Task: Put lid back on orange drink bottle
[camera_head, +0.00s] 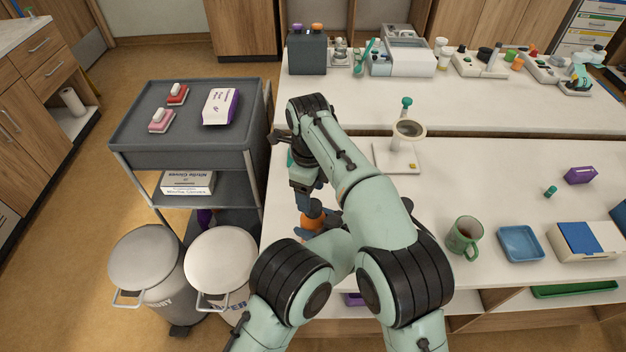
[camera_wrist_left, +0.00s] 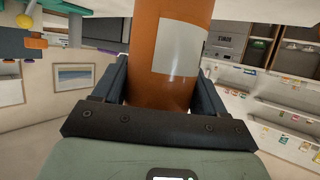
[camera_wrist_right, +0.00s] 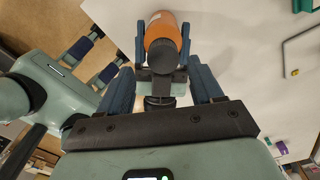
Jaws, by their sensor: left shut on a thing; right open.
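An orange bottle (camera_wrist_left: 166,50) with a pale label is between the fingers of my left gripper (camera_wrist_left: 160,95), which is shut on it. In the head view the orange bottle (camera_head: 312,221) is mostly hidden by my arms. In the right wrist view a dark round piece (camera_wrist_right: 163,57), like a lid, covers the near end of the orange bottle (camera_wrist_right: 160,25); I cannot tell how firmly it sits. My right gripper (camera_wrist_right: 160,90) is open, its fingers apart, above the bottle's dark end and not closed on it. In the head view it points down at the bottle.
A grey cart (camera_head: 190,150) with several packs stands left, two lidded bins (camera_head: 222,262) below it. Counter space right of my arms is partly free.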

